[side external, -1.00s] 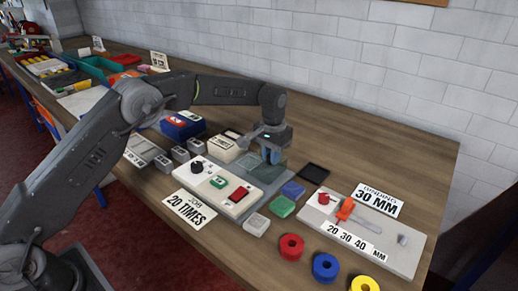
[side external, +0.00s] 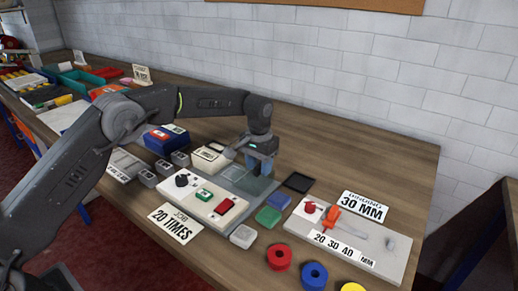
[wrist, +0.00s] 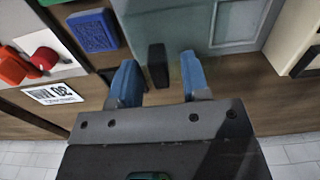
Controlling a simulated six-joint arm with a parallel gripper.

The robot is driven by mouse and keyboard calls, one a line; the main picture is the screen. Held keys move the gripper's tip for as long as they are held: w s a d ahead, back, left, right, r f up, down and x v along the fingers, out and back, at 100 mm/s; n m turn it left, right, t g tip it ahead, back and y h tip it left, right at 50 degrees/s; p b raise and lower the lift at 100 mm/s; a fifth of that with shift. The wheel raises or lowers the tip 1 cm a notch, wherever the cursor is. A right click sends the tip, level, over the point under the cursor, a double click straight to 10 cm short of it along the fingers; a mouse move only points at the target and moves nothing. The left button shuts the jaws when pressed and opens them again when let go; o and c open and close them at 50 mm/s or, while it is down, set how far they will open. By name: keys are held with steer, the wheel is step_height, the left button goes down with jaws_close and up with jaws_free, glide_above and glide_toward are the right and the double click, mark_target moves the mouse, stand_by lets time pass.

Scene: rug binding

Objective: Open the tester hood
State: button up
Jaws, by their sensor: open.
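The tester (side external: 206,196) is a pale panel with a black knob, a green button and a red switch, on a grey base in the middle of the bench. Its grey hood (side external: 238,178) lies behind the panel and looks down, partly hidden by my gripper. In the wrist view the hood (wrist: 194,42) has a glassy window, with a dark upright handle (wrist: 158,66) at its near edge. My gripper (side external: 262,168) points down at the hood's right end. In the wrist view its blue fingers (wrist: 158,78) are open, one on each side of the handle, with gaps visible.
A blue block (side external: 268,217), a green block (side external: 279,201) and a dark square tray (side external: 297,182) lie right of the tester.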

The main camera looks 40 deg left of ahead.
step_height(320, 180, up, 13)
stand_by(0.3)
steer(key=shift+r, duration=0.15)
steer(key=s+a+r+t, duration=0.1)
steer(key=s+a+r, duration=0.1)
steer(key=s+r, duration=0.45)
steer(key=s+a+r+t, duration=0.15)
steer(key=s+r, duration=0.25)
steer(key=s, duration=0.6)
steer(key=s+f+t, duration=0.1)
steer(key=s+f, duration=0.3)
steer(key=s, duration=0.6)
steer(key=s+a+f+t, duration=0.1)
steer(key=s+f, duration=0.3)
steer(key=s, duration=0.7)
steer(key=shift+a+f+t, duration=0.25)
steer(key=shift+f+t, duration=0.1)
steer(key=shift+t, duration=0.2)
